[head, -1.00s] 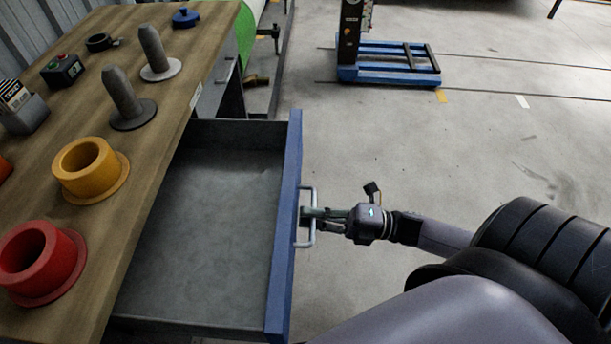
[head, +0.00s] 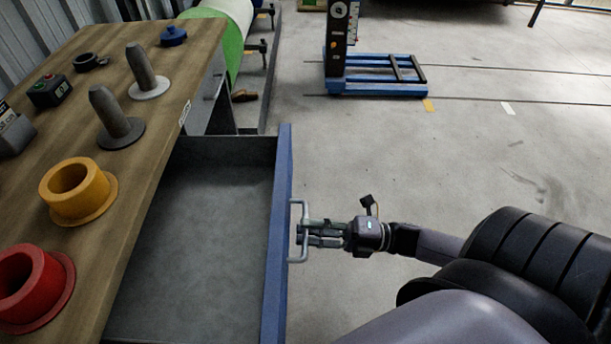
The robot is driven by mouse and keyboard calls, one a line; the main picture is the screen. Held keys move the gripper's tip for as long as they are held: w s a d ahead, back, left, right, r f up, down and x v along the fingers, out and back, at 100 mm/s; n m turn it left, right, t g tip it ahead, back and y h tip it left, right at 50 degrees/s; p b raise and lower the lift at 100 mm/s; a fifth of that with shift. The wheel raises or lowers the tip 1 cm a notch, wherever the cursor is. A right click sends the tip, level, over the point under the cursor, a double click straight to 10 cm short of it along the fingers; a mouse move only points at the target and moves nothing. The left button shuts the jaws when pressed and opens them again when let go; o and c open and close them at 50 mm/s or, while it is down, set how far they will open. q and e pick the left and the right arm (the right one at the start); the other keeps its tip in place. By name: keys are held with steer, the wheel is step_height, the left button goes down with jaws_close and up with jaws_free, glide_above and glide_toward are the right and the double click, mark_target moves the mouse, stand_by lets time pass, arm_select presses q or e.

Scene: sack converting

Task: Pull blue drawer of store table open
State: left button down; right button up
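The blue drawer (head: 277,235) of the store table (head: 122,182) stands pulled out to the right. Its grey inside is empty and its blue front runs along the right side. A pale bar handle (head: 292,258) sticks out from the front. My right gripper (head: 305,234) is at the handle, with its fingers closed around the bar's middle. The fingertips are partly hidden by the bar. My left gripper is not in view.
On the table top stand a red ring (head: 30,290), a yellow ring (head: 77,192), two grey pegs, a black button box (head: 49,91) and a blue lidded piece (head: 173,36). A blue-based stand (head: 375,84) is on the floor behind.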

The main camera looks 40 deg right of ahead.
steer(key=v, duration=1)
steer(key=shift+s+d, duration=0.2)
steer(key=shift+s, duration=0.05)
steer(key=shift+f, duration=0.1)
